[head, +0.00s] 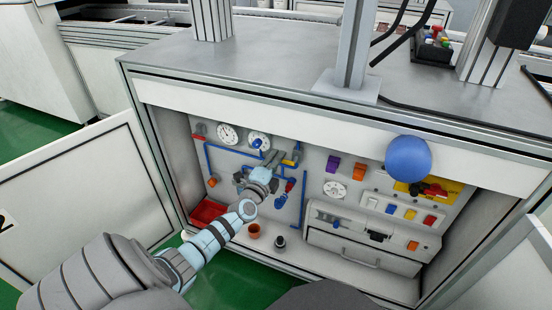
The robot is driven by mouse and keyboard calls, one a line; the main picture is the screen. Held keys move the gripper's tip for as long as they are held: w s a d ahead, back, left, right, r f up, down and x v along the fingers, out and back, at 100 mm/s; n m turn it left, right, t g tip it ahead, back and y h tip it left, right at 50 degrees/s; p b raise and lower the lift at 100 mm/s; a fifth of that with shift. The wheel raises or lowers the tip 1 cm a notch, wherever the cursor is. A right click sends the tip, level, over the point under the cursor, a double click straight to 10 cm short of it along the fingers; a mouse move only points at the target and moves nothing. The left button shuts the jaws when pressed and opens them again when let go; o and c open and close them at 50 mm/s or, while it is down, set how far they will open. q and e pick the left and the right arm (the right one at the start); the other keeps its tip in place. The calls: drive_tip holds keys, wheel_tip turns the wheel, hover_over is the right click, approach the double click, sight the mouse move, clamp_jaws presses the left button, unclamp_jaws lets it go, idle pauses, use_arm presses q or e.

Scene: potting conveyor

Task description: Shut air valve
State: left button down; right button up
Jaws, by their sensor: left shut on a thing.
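The pipe panel (224,165) is at the back of the open cabinet, with blue air pipes, gauges and several small valves. My left gripper (268,162) reaches into the cabinet and is shut at the air valve, beside a small yellow and blue part (291,160). The gripper covers most of what it holds, so the handle's angle cannot be told. A red-handled valve (290,186) and a blue-handled valve (281,202) sit just right of and below the gripper. My right gripper is not in view.
A blue ball-like object (408,158) is at the cabinet's upper front edge. A red bin (208,212), an orange pot (254,231) and a dark knob-like item (280,242) stand on the cabinet floor. A drawer (350,255) is at right. The open door (75,200) is at left.

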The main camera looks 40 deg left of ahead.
use_arm(q)
drive_tip(key=shift+f, duration=0.1)
drive_tip(key=c, duration=1.6)
unclamp_jaws()
drive_tip(key=v, duration=1.2)
